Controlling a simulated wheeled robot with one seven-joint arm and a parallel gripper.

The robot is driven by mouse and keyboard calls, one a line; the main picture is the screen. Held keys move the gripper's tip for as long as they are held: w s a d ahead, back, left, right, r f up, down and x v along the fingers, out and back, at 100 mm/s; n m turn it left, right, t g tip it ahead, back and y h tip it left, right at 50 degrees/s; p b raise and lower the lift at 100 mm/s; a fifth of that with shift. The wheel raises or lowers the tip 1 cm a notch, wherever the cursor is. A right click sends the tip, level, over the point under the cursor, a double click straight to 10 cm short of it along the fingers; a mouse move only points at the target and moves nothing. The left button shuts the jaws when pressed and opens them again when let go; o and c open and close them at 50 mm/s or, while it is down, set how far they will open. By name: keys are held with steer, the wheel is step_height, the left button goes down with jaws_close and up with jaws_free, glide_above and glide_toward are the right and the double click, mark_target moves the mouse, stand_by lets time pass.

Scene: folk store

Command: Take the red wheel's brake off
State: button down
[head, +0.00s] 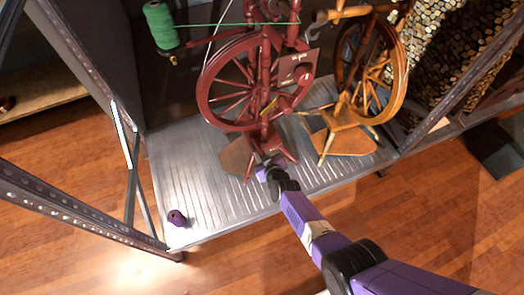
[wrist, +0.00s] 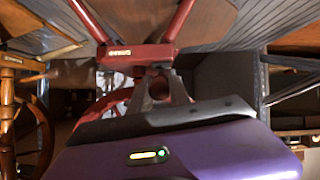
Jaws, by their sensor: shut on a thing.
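The red spinning wheel (head: 258,75) stands upright on the metal shelf in the head view, with a small sign (head: 299,68) on its front. My gripper (head: 270,163) reaches its lower front, near the legs. In the wrist view, my gripper (wrist: 160,88) is shut on a small dark red part (wrist: 159,91), just below a red crossbar (wrist: 137,53) with a small label. I cannot tell for sure whether this part is the brake. The gripper body hides what lies beneath it.
A brown wooden spinning wheel (head: 368,75) stands close on the right. A green thread spool (head: 160,28) is at the back left. A small purple object (head: 177,217) lies at the shelf's front left. Metal shelf posts (head: 75,205) flank the ribbed shelf (head: 205,205), whose front left is mostly clear.

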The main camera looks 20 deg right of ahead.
steer(key=shift+p, duration=0.4)
steer(key=shift+r, duration=0.1)
steer(key=c, duration=1.2)
jaws_free()
steer(key=shift+w, duration=0.1)
steer(key=shift+c, duration=0.2)
steer(key=p+v, duration=0.7)
steer(key=shift+s+r, duration=0.3)
